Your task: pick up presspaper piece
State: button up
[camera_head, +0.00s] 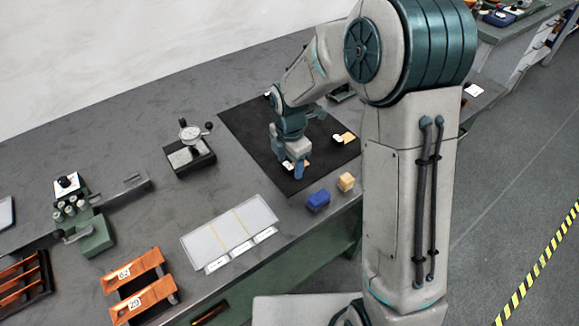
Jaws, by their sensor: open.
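My gripper (294,170) points down over the black mat (252,135), near its front edge, with its blue fingers low and apart. A small tan piece with a white tag (302,163) lies on the mat at the fingers and is partly hidden by them. Another tan piece with a white tag (347,138) lies farther right on the mat. I cannot tell from their look which one is presspaper. Whether the fingers touch the near piece or stand around it is too small to tell.
A blue block (318,201) and a yellow block (346,182) stand by the table's front edge. A dial gauge (190,148) stands left of the mat. A pale panel with labels (226,232) lies front left. Copper-coloured trays (142,290) are at lower left. Bare table separates them.

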jog(key=c, duration=1.1)
jog(key=shift+o, duration=0.2)
jog(key=shift+r, duration=0.1)
